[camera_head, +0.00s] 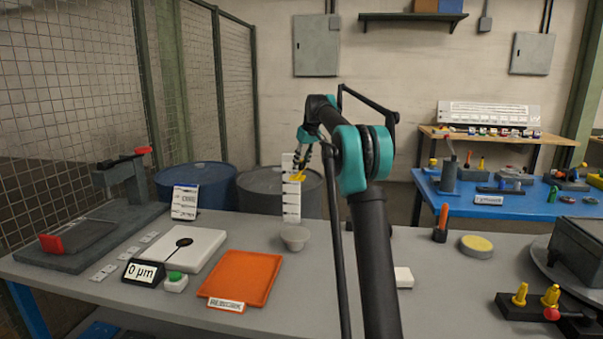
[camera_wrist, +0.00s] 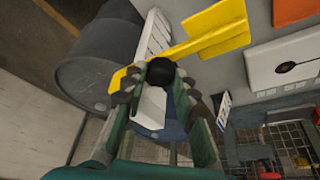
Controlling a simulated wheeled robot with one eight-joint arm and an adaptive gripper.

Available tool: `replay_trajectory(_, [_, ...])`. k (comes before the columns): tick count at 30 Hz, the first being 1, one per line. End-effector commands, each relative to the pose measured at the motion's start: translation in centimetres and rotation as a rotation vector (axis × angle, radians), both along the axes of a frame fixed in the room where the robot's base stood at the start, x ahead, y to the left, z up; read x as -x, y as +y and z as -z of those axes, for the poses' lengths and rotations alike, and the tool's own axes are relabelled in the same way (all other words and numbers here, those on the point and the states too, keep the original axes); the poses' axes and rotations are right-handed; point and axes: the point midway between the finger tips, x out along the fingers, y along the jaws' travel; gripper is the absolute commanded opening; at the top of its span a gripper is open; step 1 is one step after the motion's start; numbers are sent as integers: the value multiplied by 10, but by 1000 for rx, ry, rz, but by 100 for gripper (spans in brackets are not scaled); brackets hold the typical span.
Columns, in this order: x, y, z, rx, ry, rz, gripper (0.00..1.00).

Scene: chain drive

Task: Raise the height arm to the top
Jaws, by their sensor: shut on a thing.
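The height arm is a yellow bar with a black knob. In the head view its yellow part (camera_head: 297,178) sits on the upper part of the white marked post (camera_head: 291,205), below the post's top. In the wrist view the yellow height arm (camera_wrist: 212,35) runs across the picture and widens at its right end, and the white post (camera_wrist: 153,40) lies behind it. My gripper (camera_wrist: 157,82) is shut on the black knob (camera_wrist: 156,68), with a finger on each side. In the head view my gripper (camera_head: 300,169) is small and partly hides the arm.
A grey bowl (camera_head: 295,238) stands near the post's foot. An orange tray (camera_head: 243,277), a white plate unit (camera_head: 178,250) and a 0 µm display (camera_head: 144,273) are to the left. Blue (camera_head: 195,182) and dark (camera_head: 260,190) drums stand behind the table.

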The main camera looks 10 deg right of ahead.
Motion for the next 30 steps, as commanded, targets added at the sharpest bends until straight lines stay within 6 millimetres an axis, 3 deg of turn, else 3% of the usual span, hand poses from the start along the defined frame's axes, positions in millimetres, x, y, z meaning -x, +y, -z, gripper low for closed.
replay_trajectory(13, [0, 0, -6, 0, -1, 0, 0])
replay_trajectory(14, [0, 0, -6, 0, -1, 0, 30])
replay_trajectory(18, [0, 0, -5, 0, -1, 0, 48])
replay_trajectory(30, [2, -1, -11, 0, 0, 0, 49])
